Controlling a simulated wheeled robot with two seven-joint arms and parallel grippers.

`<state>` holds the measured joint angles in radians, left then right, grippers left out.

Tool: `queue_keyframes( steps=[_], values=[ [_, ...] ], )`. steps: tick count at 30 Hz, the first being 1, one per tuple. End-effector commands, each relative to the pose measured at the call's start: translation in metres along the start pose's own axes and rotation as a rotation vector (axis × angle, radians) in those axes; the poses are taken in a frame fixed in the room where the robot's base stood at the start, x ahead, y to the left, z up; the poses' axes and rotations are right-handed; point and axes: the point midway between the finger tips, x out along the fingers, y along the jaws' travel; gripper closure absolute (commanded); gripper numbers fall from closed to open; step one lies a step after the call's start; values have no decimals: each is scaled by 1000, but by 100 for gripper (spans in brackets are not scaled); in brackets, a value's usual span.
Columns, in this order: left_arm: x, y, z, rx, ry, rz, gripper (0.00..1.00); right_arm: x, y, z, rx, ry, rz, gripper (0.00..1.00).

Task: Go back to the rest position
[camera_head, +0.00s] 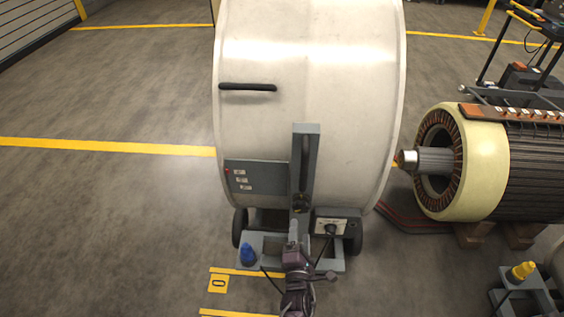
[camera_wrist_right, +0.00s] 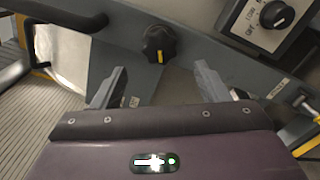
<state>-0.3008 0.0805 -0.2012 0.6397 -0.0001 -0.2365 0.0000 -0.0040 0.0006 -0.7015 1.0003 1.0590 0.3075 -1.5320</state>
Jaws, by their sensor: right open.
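My right gripper (camera_head: 296,242) reaches up from the bottom of the head view, in front of the grey upright post (camera_head: 305,155) of a wheeled stand. In the right wrist view its two fingers (camera_wrist_right: 158,86) are spread apart with nothing between them. A black knob with a yellow mark (camera_wrist_right: 158,43) is just beyond the fingertips, apparently not touched. The knob also shows low on the post in the head view (camera_head: 301,203). My left gripper is not in view.
A large cream drum (camera_head: 310,70) with a black handle (camera_head: 248,87) stands behind the post. A control box with a dial (camera_head: 331,227) and a blue cap (camera_head: 248,254) flank the gripper. Floor at left is clear.

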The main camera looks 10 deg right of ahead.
Motion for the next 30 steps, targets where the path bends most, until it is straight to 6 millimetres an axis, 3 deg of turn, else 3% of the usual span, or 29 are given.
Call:
queue_keyframes(
  steps=[4, 6, 8, 11, 15, 17, 21, 24, 27, 30],
  values=[
    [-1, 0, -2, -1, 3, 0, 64, 0, -2, 0, 6, 3, -7, 32],
    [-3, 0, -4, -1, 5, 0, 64, -3, -14, -1, 37, 21, -38, 32],
    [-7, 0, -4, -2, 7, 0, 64, -8, -34, -2, 93, 48, -97, 32],
    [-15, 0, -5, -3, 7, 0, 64, -28, -88, -4, 252, 101, -261, 32],
    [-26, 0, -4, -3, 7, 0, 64, -83, -180, -2, 534, 115, -584, 32],
    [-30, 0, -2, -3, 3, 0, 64, -114, -214, 2, 651, 88, -726, 32],
    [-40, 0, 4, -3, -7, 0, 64, -198, -280, 15, 898, -43, -1050, 32],
    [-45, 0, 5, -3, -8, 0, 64, -258, -310, 27, 1039, -176, -1248, 32],
    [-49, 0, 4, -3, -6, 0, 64, -308, -328, 37, 1140, -307, -1398, 32],
    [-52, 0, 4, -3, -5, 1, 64, -341, -336, 43, 1201, -406, -1491, 32]
  ],
)
